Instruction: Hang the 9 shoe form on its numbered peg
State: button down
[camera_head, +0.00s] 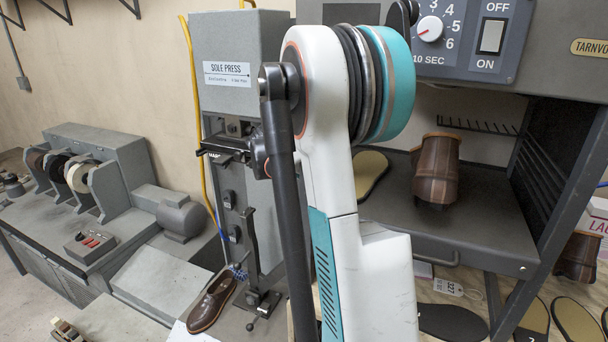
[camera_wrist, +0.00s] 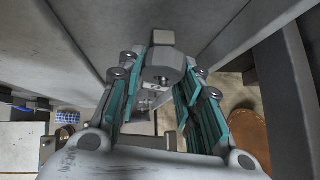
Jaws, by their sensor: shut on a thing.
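My gripper (camera_wrist: 160,100) shows in the wrist view, its teal-padded fingers on either side of a grey metal piece (camera_wrist: 163,66) with a squared end. I cannot tell what this piece belongs to, and no 9 shows on it. In the head view my own arm hides the middle, and my gripper is not visible. Several sole-shaped forms show at the lower right: a dark one (camera_head: 452,322) and tan ones with dark rims (camera_head: 577,319). An orange-brown rounded shape (camera_wrist: 248,135) shows right in the wrist view.
A grey sole press (camera_head: 232,50) stands left of my arm, with a brown shoe (camera_head: 212,301) below it. A dark metal shelf (camera_head: 485,235) at right holds a brown boot shaft (camera_head: 436,170) and a tan sole (camera_head: 369,172). Grey panels (camera_wrist: 240,40) crowd my gripper.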

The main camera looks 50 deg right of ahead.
jog(key=shift+d, duration=0.1)
jog(key=c, duration=1.1)
grip_release()
jog(key=shift+o, duration=0.2)
jog(key=v, duration=0.8)
jog(key=shift+r, duration=0.1)
